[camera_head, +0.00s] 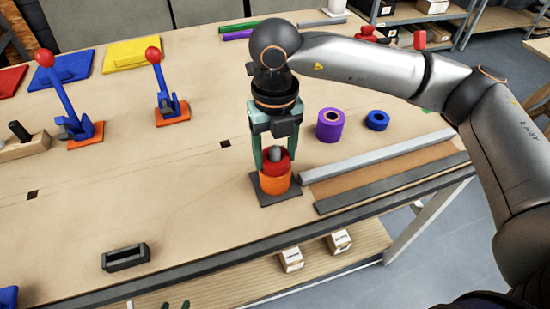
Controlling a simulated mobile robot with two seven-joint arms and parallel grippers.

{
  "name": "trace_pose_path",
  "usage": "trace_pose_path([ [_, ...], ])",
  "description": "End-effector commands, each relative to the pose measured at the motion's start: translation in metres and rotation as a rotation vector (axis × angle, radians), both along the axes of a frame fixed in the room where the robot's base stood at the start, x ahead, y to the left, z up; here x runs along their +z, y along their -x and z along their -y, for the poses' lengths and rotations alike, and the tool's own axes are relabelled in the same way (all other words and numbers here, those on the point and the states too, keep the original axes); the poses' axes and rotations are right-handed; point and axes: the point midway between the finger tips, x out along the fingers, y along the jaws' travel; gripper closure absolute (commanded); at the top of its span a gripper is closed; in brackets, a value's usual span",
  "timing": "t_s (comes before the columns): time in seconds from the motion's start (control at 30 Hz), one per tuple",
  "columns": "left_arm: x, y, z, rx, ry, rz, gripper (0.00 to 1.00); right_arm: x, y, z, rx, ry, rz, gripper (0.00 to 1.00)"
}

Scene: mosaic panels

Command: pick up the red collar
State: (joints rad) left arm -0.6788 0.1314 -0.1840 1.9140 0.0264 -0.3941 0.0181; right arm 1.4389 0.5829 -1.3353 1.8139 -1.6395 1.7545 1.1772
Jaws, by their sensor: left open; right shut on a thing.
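The red collar (270,169) sits around a grey post (275,153), just above an orange collar (275,184) on a dark square base plate (287,199). My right gripper (275,160) points down over the post, its green fingers on either side of the red collar and shut on it. I cannot tell whether the red collar still touches the orange one. My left gripper (176,305) shows only as dark green fingertips at the bottom edge, apart and empty; the rest is out of frame.
A purple collar (330,125) and a blue collar (377,120) stand to the right. Grey bars (375,155) lie near the table's right edge. A black slotted block (125,257) is at the front left. Blue levers with red knobs (153,54) stand at left. The table's middle is clear.

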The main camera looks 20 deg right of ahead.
Motion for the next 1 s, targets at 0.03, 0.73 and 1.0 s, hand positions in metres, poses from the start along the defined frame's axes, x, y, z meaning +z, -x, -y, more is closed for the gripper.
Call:
trace_pose_path([
  [0.03, 0.000, 0.000, 0.000, 0.000, 0.000, 0.000, 0.50, 0.000, 0.000, 0.000, 0.000, 0.000, 0.001, 0.80],
  [0.73, -0.002, 0.000, 0.000, 0.000, 0.000, 0.001, 0.50, 0.012, -0.001, 0.000, 0.000, -0.002, 0.005, 1.00],
  [1.0, -0.009, 0.000, 0.000, 0.000, 0.000, 0.001, 0.50, 0.064, -0.001, -0.001, -0.001, -0.002, 0.007, 1.00],
])
